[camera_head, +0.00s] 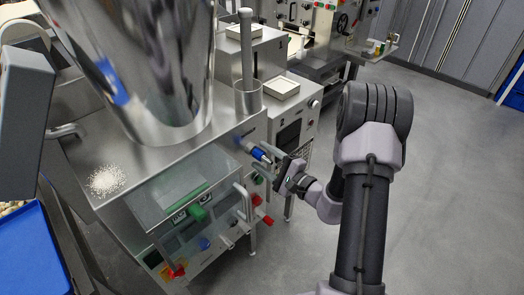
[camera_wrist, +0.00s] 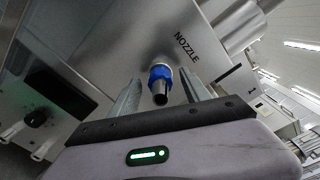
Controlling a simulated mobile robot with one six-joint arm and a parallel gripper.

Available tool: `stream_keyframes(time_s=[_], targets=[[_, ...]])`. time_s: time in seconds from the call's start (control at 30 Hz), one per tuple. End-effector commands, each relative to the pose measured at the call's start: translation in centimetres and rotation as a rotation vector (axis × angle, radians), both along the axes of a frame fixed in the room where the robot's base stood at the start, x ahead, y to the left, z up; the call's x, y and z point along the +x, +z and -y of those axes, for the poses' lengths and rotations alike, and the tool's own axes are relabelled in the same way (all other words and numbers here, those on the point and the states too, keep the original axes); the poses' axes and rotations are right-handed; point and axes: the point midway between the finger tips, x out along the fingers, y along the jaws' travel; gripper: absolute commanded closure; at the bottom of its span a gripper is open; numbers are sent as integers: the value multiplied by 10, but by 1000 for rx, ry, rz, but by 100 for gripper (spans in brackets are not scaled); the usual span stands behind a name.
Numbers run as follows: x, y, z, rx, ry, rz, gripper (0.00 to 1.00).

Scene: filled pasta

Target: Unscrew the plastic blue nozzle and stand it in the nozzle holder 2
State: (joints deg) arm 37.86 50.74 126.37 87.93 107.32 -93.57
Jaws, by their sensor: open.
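The blue nozzle (camera_head: 259,154) sticks out from the side of the steel machine (camera_head: 238,128), under its top edge. In the wrist view the nozzle (camera_wrist: 160,82) has a blue collar and a dark metal tip, and it sits on the panel beside the printed word NOZZLE. My gripper (camera_head: 270,161) is open at the nozzle. In the wrist view one finger is on each side of the nozzle, with a visible gap on both sides. I cannot make out which thing is nozzle holder 2.
Red, green and blue parts (camera_head: 204,243) sit low on the machine's front, below my gripper. A clear cylinder (camera_head: 248,98) with a grey rod stands on the machine top. A small ledge with coloured pieces (camera_head: 377,47) is at the back right. The floor at right is clear.

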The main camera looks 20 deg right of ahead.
Motion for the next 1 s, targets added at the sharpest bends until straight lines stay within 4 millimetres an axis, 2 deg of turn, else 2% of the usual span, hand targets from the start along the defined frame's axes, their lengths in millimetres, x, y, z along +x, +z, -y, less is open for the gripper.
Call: stream_keyframes(time_s=[0.07, 0.2, 0.43, 0.63, 0.7, 0.83, 1.0], targets=[[0, 8, 0, 216, -1, -81, 45], [0, 8, 0, 646, 0, -236, 45], [0, 5, 0, 970, 0, -354, 45], [0, 8, 0, 1566, -1, -570, 45], [0, 5, 0, 1704, -1, -620, 45], [0, 2, 0, 1838, 0, -668, 45], [0, 4, 0, 2183, 0, -794, 45]])
